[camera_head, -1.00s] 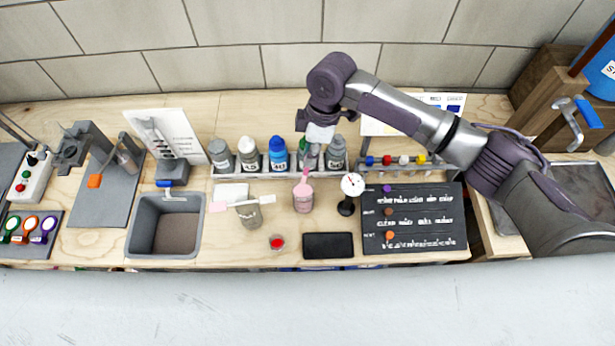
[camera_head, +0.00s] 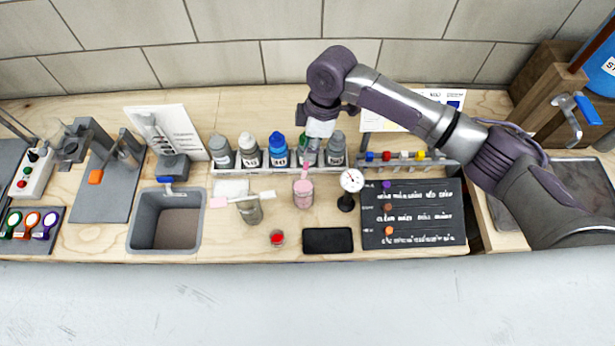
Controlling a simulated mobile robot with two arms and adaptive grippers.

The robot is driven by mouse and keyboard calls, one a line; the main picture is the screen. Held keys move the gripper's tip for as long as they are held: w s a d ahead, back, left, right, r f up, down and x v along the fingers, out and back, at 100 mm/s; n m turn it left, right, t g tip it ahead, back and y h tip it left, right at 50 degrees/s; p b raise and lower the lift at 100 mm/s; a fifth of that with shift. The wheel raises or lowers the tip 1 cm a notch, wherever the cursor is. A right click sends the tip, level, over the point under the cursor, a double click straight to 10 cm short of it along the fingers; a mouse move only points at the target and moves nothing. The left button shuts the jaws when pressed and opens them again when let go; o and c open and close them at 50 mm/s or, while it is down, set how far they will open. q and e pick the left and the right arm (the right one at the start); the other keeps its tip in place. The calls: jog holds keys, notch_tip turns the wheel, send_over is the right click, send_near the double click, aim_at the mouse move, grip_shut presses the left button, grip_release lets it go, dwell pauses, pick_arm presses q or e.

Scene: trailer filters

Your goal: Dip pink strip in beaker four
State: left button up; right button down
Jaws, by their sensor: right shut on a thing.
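My right gripper (camera_head: 318,138) points down in front of the bottle row. It is shut on a thin pink strip (camera_head: 305,172), and its fingertips are partly hard to make out. The strip's lower end meets the mouth of a pink beaker (camera_head: 303,195); how deep it sits inside I cannot tell. No beaker number is readable. My left gripper is not in view.
Several capped bottles, one with a blue cap (camera_head: 277,150), stand in a rack close behind. A dial gauge (camera_head: 350,182) stands just right of the pink beaker. A black pad (camera_head: 327,240), a small red-topped pot (camera_head: 277,238) and a grey sink (camera_head: 140,225) lie nearer the front.

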notch_tip(320, 180, up, 2)
jog(key=shift+r+p, duration=0.2)
jog(key=shift+p, duration=0.2)
jog(key=shift+r, duration=1.25)
jog(key=shift+f, duration=0.1)
